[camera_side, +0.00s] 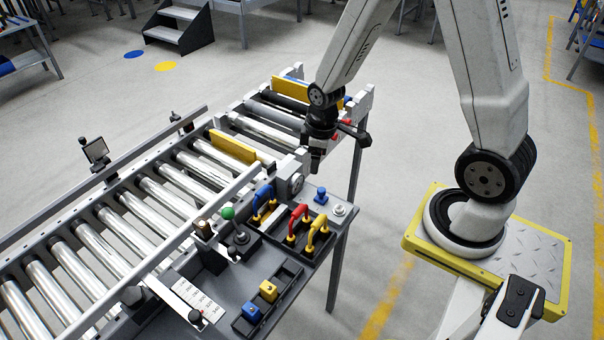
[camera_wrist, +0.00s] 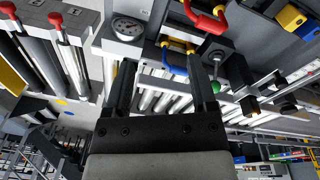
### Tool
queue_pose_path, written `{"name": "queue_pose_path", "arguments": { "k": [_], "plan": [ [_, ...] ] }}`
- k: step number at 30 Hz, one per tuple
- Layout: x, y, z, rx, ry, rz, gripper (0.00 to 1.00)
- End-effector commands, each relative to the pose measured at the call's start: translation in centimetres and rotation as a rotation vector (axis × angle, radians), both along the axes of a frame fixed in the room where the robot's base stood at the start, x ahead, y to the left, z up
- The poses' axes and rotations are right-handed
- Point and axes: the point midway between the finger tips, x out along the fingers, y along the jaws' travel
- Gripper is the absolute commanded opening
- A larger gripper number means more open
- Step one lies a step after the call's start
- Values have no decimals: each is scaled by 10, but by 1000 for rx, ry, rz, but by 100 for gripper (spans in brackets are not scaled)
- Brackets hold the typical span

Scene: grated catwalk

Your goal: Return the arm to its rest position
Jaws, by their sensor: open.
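My gripper (camera_side: 315,160) hangs above the far end of the control panel, beside the roller conveyor, pointing down. In the wrist view my gripper (camera_wrist: 165,92) shows its two dark fingers apart, with nothing between them. Behind the fingers lie conveyor rollers and part of the panel. My arm reaches from its base at the right over to the conveyor. No object is held.
The control panel (camera_side: 222,284) carries a blue handle (camera_side: 264,197), a red handle (camera_side: 299,217), a yellow handle (camera_side: 318,230) and a green-knobbed lever (camera_side: 228,213). The roller conveyor (camera_side: 125,228) runs along the left. Red-topped levers (camera_wrist: 56,19) show in the wrist view. Open floor lies behind.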

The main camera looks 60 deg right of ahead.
Motion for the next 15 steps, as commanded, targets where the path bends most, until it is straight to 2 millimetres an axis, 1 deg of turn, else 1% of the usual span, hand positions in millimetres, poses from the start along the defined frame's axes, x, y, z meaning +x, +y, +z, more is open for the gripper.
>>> {"name": "queue_pose_path", "arguments": {
  "k": [1,6,12,15],
  "plan": [
    [-3,8,10,3,-17,-32,73],
    [-16,29,37,24,-61,-167,73],
    [-35,50,60,59,-107,-314,73],
    [-42,57,67,74,-121,-369,73]
  ]
}}
